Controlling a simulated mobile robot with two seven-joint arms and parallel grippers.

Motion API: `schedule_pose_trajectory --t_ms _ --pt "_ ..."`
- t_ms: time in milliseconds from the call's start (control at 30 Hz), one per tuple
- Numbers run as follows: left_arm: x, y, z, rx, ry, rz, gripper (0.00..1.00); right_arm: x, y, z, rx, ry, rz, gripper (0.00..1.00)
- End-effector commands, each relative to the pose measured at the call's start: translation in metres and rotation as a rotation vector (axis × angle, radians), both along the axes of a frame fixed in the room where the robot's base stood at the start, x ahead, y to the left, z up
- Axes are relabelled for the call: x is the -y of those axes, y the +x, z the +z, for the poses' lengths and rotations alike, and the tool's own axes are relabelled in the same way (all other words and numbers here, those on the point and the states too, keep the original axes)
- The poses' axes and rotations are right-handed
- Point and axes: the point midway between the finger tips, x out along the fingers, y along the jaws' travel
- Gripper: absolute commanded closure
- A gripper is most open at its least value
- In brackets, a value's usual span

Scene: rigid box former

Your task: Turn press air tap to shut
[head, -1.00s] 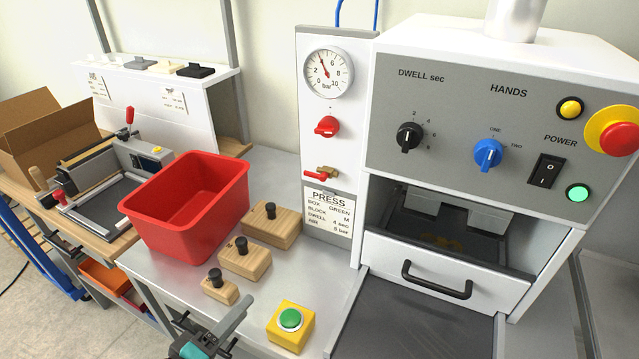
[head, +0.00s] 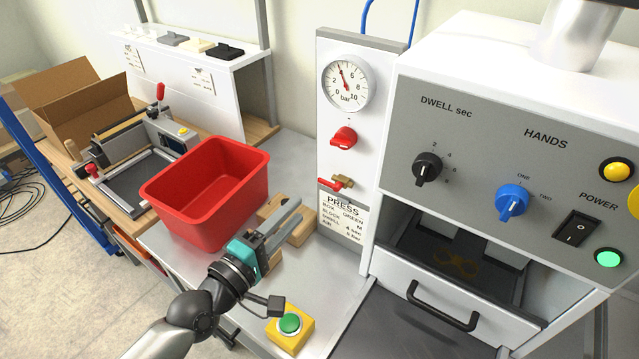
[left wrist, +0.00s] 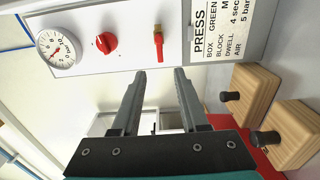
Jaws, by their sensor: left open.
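The press air tap (head: 340,183) is a small brass valve with a red lever, low on the white panel above the PRESS label. Its lever lies sideways, pointing left in the head view. In the left wrist view the tap (left wrist: 158,38) sits just beyond the fingertips, roughly between them, its lever clear of both. My left gripper (head: 298,211) is open and empty, below and left of the tap, above the wooden blocks. It also shows in the left wrist view (left wrist: 160,74). My right gripper is out of view.
A red knob (head: 343,137) and a pressure gauge (head: 345,86) are above the tap. A red bin (head: 160,201) stands left of my gripper. Wooden blocks (head: 299,236) lie beneath it. A green button (head: 289,323) is near the front. The press drawer (head: 425,290) is at right.

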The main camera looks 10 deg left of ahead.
Motion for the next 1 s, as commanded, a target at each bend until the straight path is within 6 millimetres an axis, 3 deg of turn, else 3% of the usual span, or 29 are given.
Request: schedule_pose_trajectory --t_ms 500,733,1000 --pt "0.029 0.070 0.000 0.000 0.000 0.000 0.56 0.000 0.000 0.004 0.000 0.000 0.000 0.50" --pt "0.034 0.082 0.000 -0.001 0.000 -0.001 0.56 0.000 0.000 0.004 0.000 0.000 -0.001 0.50" --pt "0.034 0.083 0.000 -0.001 0.001 -0.001 0.56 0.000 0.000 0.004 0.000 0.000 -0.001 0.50"
